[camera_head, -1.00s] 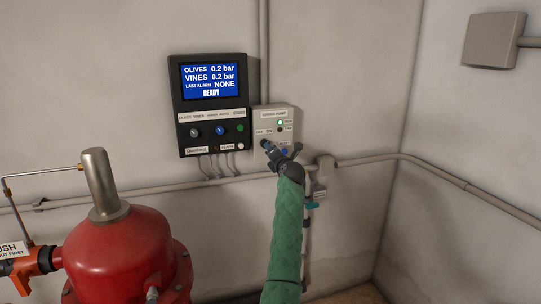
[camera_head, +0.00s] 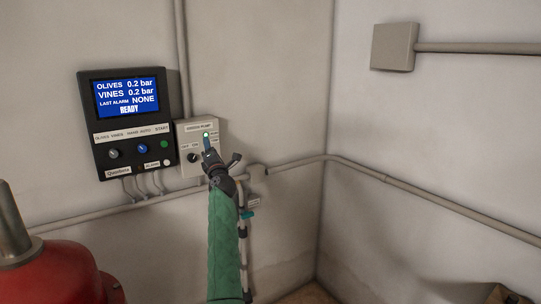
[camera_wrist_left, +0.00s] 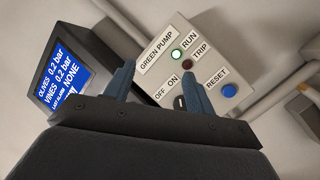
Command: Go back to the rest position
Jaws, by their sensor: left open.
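My left gripper (camera_head: 221,150), on a green-sleeved arm, is open and empty. In the head view it overlaps the lower right of the grey green pump box (camera_head: 184,136) on the wall. The left wrist view shows its two blue-grey fingers (camera_wrist_left: 156,82) apart, with the box (camera_wrist_left: 168,68) beyond them. The box has a lit green RUN lamp (camera_wrist_left: 177,54), a dark TRIP lamp (camera_wrist_left: 187,64) and a blue RESET button (camera_wrist_left: 229,90). Its OFF/ON knob (camera_head: 192,157) is partly hidden by a finger in the wrist view. My right gripper is not in view.
A black controller (camera_head: 90,125) is left of the box; its screen (camera_head: 127,97) reads READY, with both lines at 0.2 bar. A red vessel (camera_head: 65,275) stands at lower left. Pipes (camera_head: 295,163) run along the walls. A grey wall box (camera_head: 393,47) is at upper right.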

